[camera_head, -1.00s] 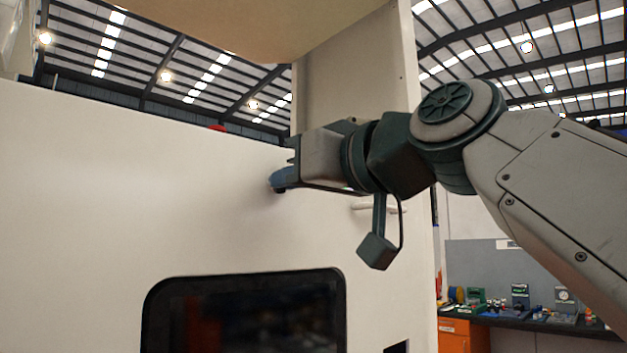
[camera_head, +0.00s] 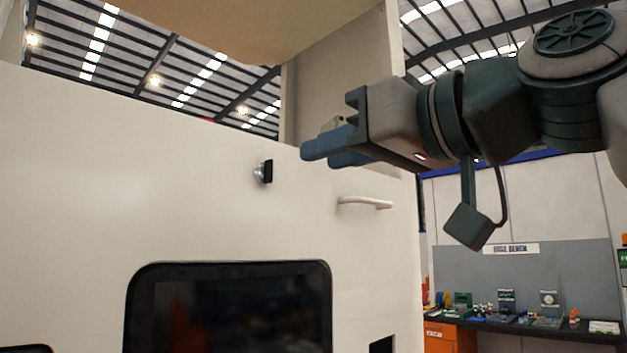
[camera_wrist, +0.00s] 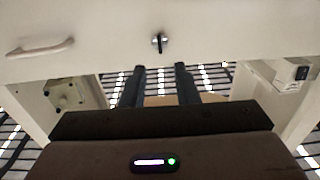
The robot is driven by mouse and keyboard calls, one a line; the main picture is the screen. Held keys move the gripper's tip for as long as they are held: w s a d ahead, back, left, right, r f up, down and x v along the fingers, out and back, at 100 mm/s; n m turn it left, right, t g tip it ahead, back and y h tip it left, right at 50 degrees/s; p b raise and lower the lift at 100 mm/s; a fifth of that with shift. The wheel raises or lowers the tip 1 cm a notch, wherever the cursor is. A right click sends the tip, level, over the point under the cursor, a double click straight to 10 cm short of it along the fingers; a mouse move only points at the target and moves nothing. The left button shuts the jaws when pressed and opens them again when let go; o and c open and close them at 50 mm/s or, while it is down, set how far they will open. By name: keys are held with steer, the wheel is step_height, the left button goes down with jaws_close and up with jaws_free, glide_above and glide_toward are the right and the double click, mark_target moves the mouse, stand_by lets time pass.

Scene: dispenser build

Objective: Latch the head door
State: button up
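The head door appears as a large white panel (camera_head: 80,180) with a dark window (camera_head: 235,300). A latch knob (camera_head: 263,172), with a black upright tab on a silver base, sits near its upper edge. The same knob shows in the wrist view (camera_wrist: 159,43), its tab pointing along the picture's vertical. A pale bar handle (camera_head: 365,203) is to the right of the knob; it also shows in the wrist view (camera_wrist: 40,48). My gripper (camera_head: 325,150) is to the right of and above the knob, apart from it. Its two blue fingers are spread and empty in the wrist view (camera_wrist: 159,78).
A beige overhang (camera_head: 220,25) and a pale upright column (camera_head: 340,90) stand above and behind the panel's top edge. A workbench (camera_head: 520,325) with small items and an orange cabinet (camera_head: 450,335) is at the far right. Free air surrounds my gripper in front of the panel.

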steer(key=v, duration=0.4)
steer(key=shift+s+d, duration=0.15)
steer(key=shift+d, duration=0.05)
stand_by(0.3)
steer(key=w+d+f+m+g+h, duration=0.1)
steer(key=w+f+m+h, duration=0.2)
steer(key=f, duration=0.7)
steer(key=w+d+f+m+g+h, duration=0.1)
steer(key=w+f+h, duration=0.25)
steer(key=f, duration=0.75)
steer(key=w+d+f+m+g+h, duration=0.1)
steer(key=w+d+f+m+h, duration=0.2)
steer(key=f, duration=0.7)
steer(key=s+d+f+m+g+h, duration=0.1)
steer(key=s+d+f, duration=0.1)
steer(key=f, duration=0.8)
steer(key=s+d+f+m+g+h, duration=0.1)
steer(key=s+d+f+g+h, duration=0.1)
steer(key=f, duration=0.8)
steer(key=s+d+f+g+h, duration=0.1)
steer(key=s+d+f+g, duration=0.1)
steer(key=f, duration=0.8)
steer(key=s+d, duration=0.1)
steer(key=s, duration=0.1)
steer(key=shift+s+m, duration=0.3)
steer(key=shift+m, duration=0.1)
steer(key=shift+f, duration=0.1)
